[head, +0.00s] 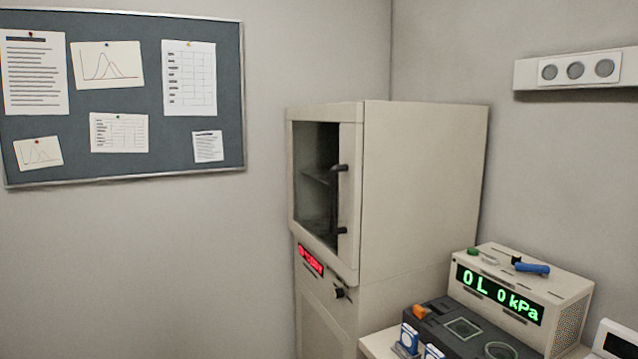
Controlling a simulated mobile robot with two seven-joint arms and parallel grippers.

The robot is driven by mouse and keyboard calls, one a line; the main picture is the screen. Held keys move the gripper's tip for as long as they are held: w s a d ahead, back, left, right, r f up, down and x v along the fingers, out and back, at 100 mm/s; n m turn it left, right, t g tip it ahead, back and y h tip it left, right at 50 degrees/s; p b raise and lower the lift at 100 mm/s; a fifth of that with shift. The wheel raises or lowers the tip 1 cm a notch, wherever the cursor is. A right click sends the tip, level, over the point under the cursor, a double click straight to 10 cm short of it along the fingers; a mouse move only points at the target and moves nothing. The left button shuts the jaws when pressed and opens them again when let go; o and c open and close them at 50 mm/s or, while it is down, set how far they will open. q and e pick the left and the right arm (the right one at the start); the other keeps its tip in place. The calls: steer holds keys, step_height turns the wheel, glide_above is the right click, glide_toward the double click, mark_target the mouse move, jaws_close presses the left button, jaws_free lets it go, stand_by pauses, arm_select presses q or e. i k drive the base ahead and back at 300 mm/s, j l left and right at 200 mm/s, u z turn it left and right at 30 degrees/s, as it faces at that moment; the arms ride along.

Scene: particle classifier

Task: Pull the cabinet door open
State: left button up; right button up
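The cabinet (425,190) is a tall beige box standing in the corner of the room. Its door (346,225) faces left and has a dark glass window (316,185) with a shelf faintly visible behind it. The door appears shut against the cabinet body. A black vertical bar handle (337,200) is fixed on the door's right side, with an upper and a lower mount. Neither of my grippers shows in the head view, so their place relative to the handle cannot be seen.
Below the door are a red display (311,261) and a black knob (339,293). At the lower right, a device with a green display (500,295) and a dark instrument (460,335) stand on a bench. A notice board (124,175) hangs on the left wall.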

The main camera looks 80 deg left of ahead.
mark_target(345, 262)
steer(key=u, duration=2.6)
steer(key=i+j+z, duration=0.15)
steer(key=i+j, duration=0.3)
steer(key=i+j+z, duration=0.1)
steer(key=i+j, duration=0.35)
steer(key=j, duration=0.25)
